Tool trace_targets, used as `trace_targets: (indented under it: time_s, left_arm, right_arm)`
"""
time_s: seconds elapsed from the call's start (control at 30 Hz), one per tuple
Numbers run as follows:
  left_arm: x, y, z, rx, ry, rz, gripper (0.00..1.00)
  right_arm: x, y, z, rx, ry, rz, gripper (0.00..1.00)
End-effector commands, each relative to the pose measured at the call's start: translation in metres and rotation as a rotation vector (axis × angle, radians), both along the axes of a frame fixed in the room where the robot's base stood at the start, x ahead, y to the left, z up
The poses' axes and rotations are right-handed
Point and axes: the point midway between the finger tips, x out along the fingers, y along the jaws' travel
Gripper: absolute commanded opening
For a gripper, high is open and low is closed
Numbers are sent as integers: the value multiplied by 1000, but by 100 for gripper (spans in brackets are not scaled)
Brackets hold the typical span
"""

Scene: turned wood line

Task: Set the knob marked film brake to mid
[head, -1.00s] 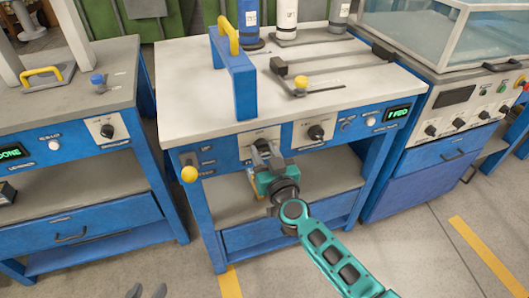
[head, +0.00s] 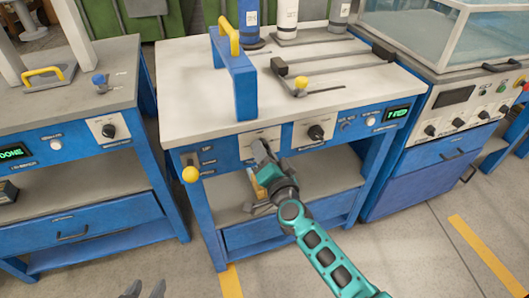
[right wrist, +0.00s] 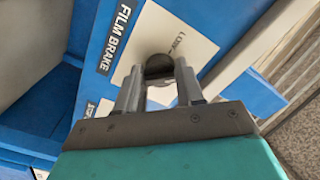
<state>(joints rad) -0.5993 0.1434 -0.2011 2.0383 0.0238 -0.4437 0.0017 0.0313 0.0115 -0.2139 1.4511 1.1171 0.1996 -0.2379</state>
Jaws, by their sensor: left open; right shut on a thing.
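The film brake knob (right wrist: 158,66) is dark and round, on a pale plate beside the label FILM BRAKE (right wrist: 116,38) in the right wrist view. The word LOW shows near it; its pointer and other marks are hidden by my fingers. My right gripper (right wrist: 160,84) is shut on this knob. In the head view my right gripper (head: 262,150) reaches the left plate on the middle bench's blue front and covers the knob. My left gripper (head: 145,289) is open and empty at the bottom edge, away from the bench.
A second black knob (head: 316,132) sits on a plate just right of my right gripper. A yellow ball (head: 190,174) sticks out at the left of the panel. A blue frame with a yellow handle (head: 234,42) stands on the bench top. Floor in front is clear.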

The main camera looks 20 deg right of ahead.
Motion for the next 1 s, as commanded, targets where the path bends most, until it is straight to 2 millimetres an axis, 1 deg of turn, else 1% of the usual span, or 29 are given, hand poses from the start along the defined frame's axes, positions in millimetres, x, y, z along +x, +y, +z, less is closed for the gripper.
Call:
trace_targets:
  time_s: [0.3,0.6,0.8,1.0]
  left_arm:
    - [0,1,-4,3,3,-4,43]
    - [0,-2,-5,1,2,-11,43]
    - [1,-3,-5,0,1,-13,43]
    - [2,-3,-3,-1,-3,-13,43]
  right_arm:
    - [-1,0,-1,299,11,-1,7]
    - [-1,1,-1,539,20,0,7]
    - [-1,0,0,642,24,-1,7]
    - [-1,0,0,699,25,-1,7]
